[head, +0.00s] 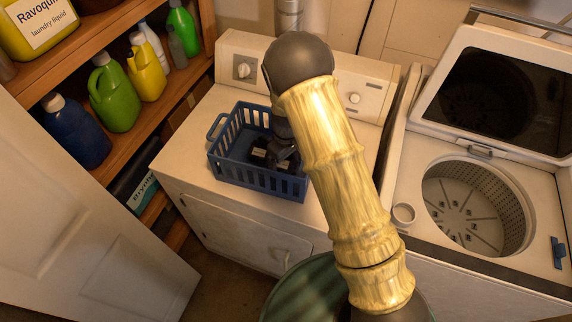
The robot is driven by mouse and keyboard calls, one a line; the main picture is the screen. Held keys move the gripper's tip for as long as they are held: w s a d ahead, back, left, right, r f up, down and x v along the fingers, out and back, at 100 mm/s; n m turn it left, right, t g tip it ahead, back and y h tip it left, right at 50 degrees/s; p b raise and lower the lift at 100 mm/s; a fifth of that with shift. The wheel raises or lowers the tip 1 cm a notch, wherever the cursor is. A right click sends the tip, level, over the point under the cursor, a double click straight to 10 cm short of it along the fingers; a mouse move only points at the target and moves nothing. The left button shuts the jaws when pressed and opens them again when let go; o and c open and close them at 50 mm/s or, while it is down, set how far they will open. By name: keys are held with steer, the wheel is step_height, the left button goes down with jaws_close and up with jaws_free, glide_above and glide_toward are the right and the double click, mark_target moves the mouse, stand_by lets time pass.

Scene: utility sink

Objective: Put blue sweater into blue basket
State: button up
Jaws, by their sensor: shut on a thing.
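The blue basket (258,188) stands upright on top of the white dryer, with slatted sides and a handle at its left end. My gripper (270,162) reaches down inside it, below the rim, near its right half. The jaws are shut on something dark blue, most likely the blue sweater. Its outline blends with the basket's dark inside and is partly hidden by the gripper and the front wall. No sweater shows clearly anywhere else in view.
An open top-loading washer (478,205) stands at the right, with a small cup (403,215) on its left edge. Shelves at the left hold several detergent bottles, including a green jug (115,95). A white door (85,215) stands at lower left. The dryer top is clear in front of the basket.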

mark_target(286, 166)
steer(key=shift+f, duration=0.1)
steer(key=shift+f+p, duration=0.7)
steer(key=shift+f, duration=1.3)
steer(key=shift+f, duration=0.2)
steer(key=o, duration=0.8)
steer(key=shift+r, duration=0.1)
steer(key=shift+c, duration=0.2)
steer(key=shift+a+r, duration=0.1)
steer(key=shift+r, duration=0.4)
step_height(286, 166, up, 11)
steer(key=b, duration=0.4)
steer(key=shift+r, duration=0.15)
